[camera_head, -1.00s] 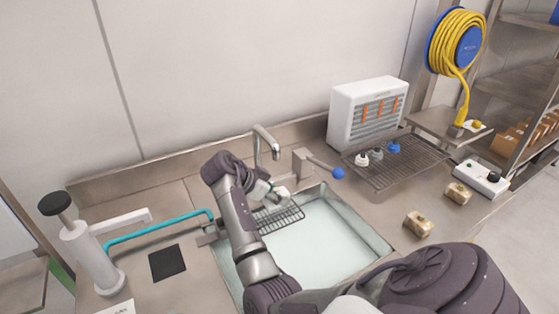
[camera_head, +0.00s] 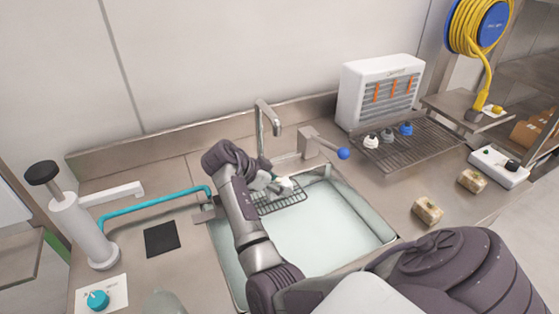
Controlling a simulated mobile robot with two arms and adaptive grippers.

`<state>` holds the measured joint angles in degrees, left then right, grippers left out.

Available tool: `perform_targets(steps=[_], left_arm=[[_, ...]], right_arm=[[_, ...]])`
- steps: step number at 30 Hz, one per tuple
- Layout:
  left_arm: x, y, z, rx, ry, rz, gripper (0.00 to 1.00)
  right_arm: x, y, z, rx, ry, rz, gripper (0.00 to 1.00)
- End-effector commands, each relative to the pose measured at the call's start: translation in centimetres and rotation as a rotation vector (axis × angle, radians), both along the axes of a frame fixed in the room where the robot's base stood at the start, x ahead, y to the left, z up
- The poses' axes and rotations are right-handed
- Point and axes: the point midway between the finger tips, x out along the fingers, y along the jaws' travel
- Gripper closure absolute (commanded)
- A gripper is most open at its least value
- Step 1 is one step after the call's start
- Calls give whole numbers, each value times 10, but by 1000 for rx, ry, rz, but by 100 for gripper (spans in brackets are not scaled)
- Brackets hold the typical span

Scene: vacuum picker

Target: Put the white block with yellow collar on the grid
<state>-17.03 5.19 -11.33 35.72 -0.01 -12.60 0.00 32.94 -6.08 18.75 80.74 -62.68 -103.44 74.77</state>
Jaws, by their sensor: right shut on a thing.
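My right gripper (camera_head: 284,187) is shut at the back left of the sink, over or at a small wire grid (camera_head: 292,199). Something pale shows at its fingertips. The thing in its jaws is too small and covered to identify, and I cannot make out a yellow collar. I cannot tell whether it touches the grid. My arm hides the grid's left part. A larger wire rack (camera_head: 425,150) at the right holds a white piece (camera_head: 371,142), a grey one and a blue one (camera_head: 406,129). My left gripper is not in view.
A teal hose (camera_head: 150,222) crosses the left counter near a white cylinder (camera_head: 82,230). Two tan blocks (camera_head: 428,210) (camera_head: 472,181) lie right of the sink (camera_head: 330,230). A white heater (camera_head: 378,92) stands behind.

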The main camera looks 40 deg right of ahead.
Motion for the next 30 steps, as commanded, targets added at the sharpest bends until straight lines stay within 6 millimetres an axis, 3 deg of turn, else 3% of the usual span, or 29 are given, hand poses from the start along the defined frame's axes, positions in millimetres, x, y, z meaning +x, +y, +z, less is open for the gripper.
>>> perform_targets(steps=[1, 2, 6, 14, 20, 30], left_arm=[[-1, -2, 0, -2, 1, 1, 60], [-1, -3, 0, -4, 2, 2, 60], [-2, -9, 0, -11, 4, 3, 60], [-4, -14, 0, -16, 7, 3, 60], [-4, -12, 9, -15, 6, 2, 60], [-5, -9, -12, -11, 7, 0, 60]], right_arm=[[0, 0, 0, 1, 0, 0, 100], [0, 1, 0, 1, 0, 1, 54], [0, 1, 0, 1, 0, 1, 34], [0, 0, 0, 1, 0, 1, 34], [1, 2, 17, 1, -2, 0, 34], [18, 53, 65, 3, -5, 2, 34]])
